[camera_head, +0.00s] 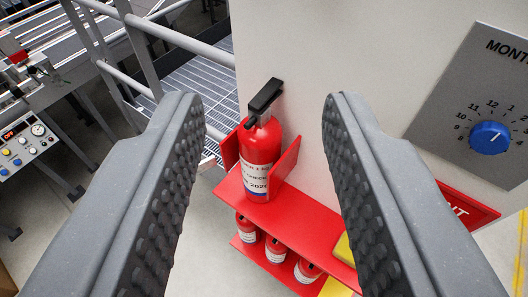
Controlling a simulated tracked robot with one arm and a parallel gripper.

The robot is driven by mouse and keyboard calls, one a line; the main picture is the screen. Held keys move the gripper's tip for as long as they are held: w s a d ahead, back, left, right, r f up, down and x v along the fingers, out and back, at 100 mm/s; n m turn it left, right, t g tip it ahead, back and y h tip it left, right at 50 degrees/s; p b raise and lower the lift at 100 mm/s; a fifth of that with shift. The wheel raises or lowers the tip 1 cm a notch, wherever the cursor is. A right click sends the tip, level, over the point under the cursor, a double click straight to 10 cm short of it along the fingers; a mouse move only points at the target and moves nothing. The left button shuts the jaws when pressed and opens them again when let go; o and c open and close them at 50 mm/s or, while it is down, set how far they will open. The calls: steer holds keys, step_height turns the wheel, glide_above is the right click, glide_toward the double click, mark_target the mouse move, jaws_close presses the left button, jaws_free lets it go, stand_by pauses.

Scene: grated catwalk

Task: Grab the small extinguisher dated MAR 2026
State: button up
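A larger red extinguisher (262,150) with a black handle stands upright on the upper red shelf, between two red side plates. Its white label reads partly "CHECK" and "2026"; the month is not clear to me. Several small red extinguishers stand on the lower shelf: one at the left (247,230), one in the middle (275,250) and one at the right (306,270). Their labels are too small to read. My gripper (258,110) is open and empty, its two ridged grey fingers spread on either side of the upper extinguisher in the picture.
The red shelf unit (290,212) is fixed to a pale wall panel (310,50). A grey plate with a blue month dial (489,138) is at the right, above a red sign (468,208). Railings (165,35) and grating are behind left, with a control box (25,140) further left.

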steer(key=shift+o, duration=0.6)
steer(key=shift+s+a, duration=0.1)
steer(key=o, duration=0.6)
steer(key=shift+w+a, duration=0.15)
steer(key=shift+w, duration=0.05)
steer(key=shift+c, duration=0.2)
steer(key=o, duration=0.7)
steer(key=w+a+f, duration=0.1)
steer(key=w+a, duration=0.1)
steer(key=w+a+f+y+p, duration=0.1)
steer(key=w+a, duration=0.1)
steer(key=a, duration=0.1)
steer(key=w+a+f+y, duration=0.1)
steer(key=w+a+f, duration=0.1)
steer(key=shift+w+a+f+p, duration=0.1)
steer(key=shift+w+a+p, duration=0.25)
steer(key=w+a+f+p, duration=0.1)
steer(key=w+a+f, duration=0.4)
steer(key=w+f, duration=0.1)
steer(key=m+h+p, duration=0.5)
steer(key=h, duration=0.5)
glide_toward(250, 152)
steer(key=shift+t, duration=0.3)
steer(key=shift+f+p+x, duration=0.2)
steer(key=shift+p+x, duration=0.65)
steer(key=shift+x, duration=5.35)
